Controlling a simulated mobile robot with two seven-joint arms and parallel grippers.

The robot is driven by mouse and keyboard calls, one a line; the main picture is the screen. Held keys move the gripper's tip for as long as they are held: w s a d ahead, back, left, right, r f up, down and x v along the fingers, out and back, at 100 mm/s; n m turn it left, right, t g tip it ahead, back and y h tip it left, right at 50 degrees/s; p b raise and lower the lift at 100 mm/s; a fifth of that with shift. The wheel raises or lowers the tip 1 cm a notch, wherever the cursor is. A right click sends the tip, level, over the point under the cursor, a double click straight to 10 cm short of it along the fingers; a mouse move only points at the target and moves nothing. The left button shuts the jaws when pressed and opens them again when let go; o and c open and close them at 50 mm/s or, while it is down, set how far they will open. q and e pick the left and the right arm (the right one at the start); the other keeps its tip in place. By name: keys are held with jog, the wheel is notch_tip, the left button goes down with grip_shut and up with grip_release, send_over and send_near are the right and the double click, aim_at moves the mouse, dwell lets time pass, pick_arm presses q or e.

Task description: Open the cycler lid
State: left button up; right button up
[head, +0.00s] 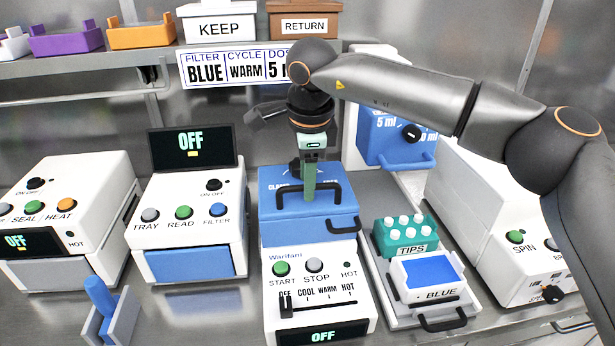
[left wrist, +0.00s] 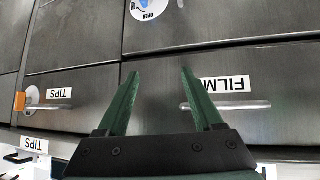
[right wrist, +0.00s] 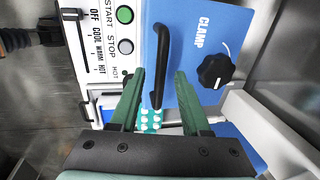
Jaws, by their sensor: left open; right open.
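The cycler (head: 318,295) is the white machine in the middle, with START and STOP buttons and a heat slider at OFF. Its blue lid (head: 275,230) is down and carries a black handle on top (head: 334,191) and another black handle at the front right (head: 344,226). My right gripper (head: 310,182) points down over the lid at the top handle. In the right wrist view its open fingers (right wrist: 159,72) have a black handle bar (right wrist: 160,60) between them; contact cannot be told. A black clamp knob (right wrist: 215,71) shows on the lid. My left gripper (left wrist: 158,72) is open and empty, facing drawers.
A white reader (head: 185,225) stands left of the cycler. A TIPS rack (head: 408,238) and a BLUE tray (head: 430,275) stand to its right. A blue-fronted dispenser (head: 385,135) is behind, under my right arm. A FILM drawer (left wrist: 265,125) shows in the left wrist view.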

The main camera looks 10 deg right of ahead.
grip_shut()
dwell(1.4)
